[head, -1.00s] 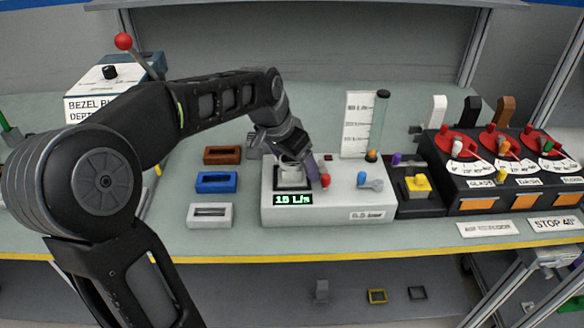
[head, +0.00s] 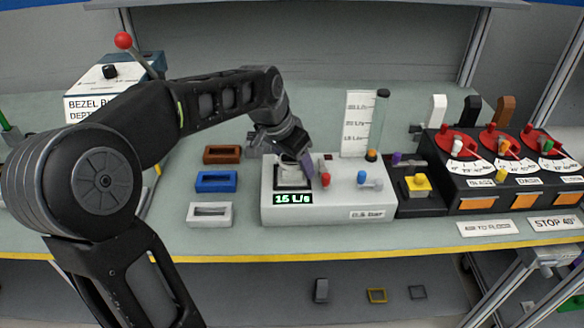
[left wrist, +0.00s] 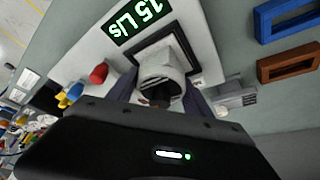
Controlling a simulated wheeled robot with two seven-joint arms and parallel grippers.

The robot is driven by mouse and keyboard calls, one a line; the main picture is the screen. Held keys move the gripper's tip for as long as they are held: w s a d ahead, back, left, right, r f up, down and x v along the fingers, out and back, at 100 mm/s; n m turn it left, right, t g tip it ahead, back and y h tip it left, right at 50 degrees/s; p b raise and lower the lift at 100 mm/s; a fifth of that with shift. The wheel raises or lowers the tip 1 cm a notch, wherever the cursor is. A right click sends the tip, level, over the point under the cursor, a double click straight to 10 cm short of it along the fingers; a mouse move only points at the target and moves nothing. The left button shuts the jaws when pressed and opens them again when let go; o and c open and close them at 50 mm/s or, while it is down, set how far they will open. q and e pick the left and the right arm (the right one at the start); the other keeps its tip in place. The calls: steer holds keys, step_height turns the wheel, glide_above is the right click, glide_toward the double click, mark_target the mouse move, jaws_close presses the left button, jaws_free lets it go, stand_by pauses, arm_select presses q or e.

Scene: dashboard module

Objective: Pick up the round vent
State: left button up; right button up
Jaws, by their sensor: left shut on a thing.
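The round vent (head: 291,173) is a white, short round piece over a black square frame (head: 277,187) on the white test box (head: 335,208). In the left wrist view the vent (left wrist: 160,78) shows its round, slatted side between my fingers, in front of the black frame (left wrist: 190,52). My left gripper (head: 303,166) reaches down from above and is shut on the vent. I cannot tell whether the vent is clear of the frame. The arm and fingers hide part of it. My right gripper is not in view.
The box has a red knob (head: 326,179), a blue knob (head: 362,177) and a green display reading 15 L/s. A clear flow tube (head: 378,125) stands behind. Brown, blue (head: 216,182) and white rectangular frames lie left. A black box with red dials (head: 500,165) stands right.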

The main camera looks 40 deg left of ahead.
arm_select(q)
steer(key=c, duration=0.5)
steer(key=shift+r, duration=0.15)
step_height(320, 180, up, 10)
steer(key=shift+f, duration=0.1)
stand_by(0.7)
